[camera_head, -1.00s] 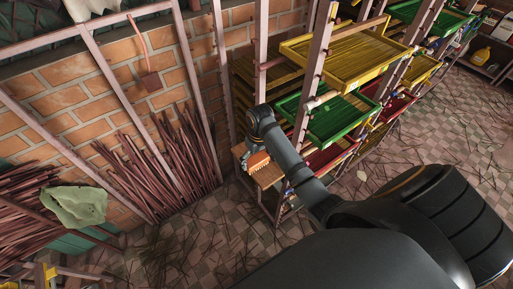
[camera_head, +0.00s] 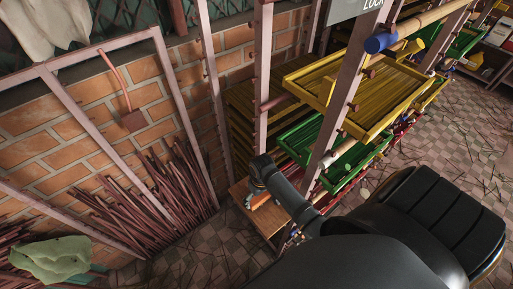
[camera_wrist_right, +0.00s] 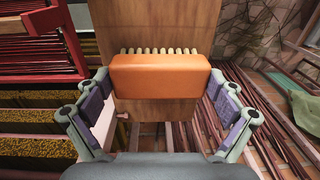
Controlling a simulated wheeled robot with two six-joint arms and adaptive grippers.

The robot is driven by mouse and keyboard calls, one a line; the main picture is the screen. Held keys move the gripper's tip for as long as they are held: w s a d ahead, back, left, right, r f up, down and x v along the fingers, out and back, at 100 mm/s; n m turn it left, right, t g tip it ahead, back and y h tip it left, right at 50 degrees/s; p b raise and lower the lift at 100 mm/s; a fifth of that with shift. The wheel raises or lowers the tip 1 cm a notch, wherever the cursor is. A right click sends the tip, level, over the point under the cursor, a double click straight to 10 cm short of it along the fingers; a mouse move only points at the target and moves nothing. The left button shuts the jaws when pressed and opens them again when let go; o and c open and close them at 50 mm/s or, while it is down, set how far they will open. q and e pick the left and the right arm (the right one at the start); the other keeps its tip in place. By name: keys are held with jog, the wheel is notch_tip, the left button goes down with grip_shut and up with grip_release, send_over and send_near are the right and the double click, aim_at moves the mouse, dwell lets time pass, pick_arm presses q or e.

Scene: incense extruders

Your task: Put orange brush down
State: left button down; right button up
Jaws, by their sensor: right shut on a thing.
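The orange brush (camera_wrist_right: 160,77) is a rounded orange block with a row of pale bristle tufts along its far edge. My right gripper (camera_wrist_right: 160,92) is shut on it, one purple-padded finger at each end. The brush is over a plain wooden board (camera_wrist_right: 155,25); I cannot tell whether it touches it. In the head view, my right gripper (camera_head: 260,188) is at the low wooden board (camera_head: 270,219) at the rack's near end, and the brush is mostly hidden by my arm. My left gripper is not in view.
A rack with yellow trays (camera_head: 350,88) and green trays (camera_head: 345,165) stands right of my gripper. Bundles of dark red sticks (camera_head: 150,200) lean on the brick wall at left. A green cloth (camera_head: 55,258) lies at lower left. Metal posts stand close by.

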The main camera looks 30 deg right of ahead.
aim_at(260, 198)
jog(key=shift+w+f, duration=0.1)
jog(key=shift+w, duration=0.1)
jog(key=shift+c, duration=0.7)
jog(key=o, duration=0.9)
jog(key=shift+s+a, duration=0.1)
jog(key=shift+s, duration=0.05)
jog(key=shift+o, duration=0.4)
jog(key=shift+s+r, duration=0.2)
jog(key=shift+s, duration=0.05)
jog(key=shift+s+r, duration=0.1)
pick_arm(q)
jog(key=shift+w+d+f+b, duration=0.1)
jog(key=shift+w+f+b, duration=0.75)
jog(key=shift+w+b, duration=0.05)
pick_arm(e)
notch_tip(260, 198, up, 12)
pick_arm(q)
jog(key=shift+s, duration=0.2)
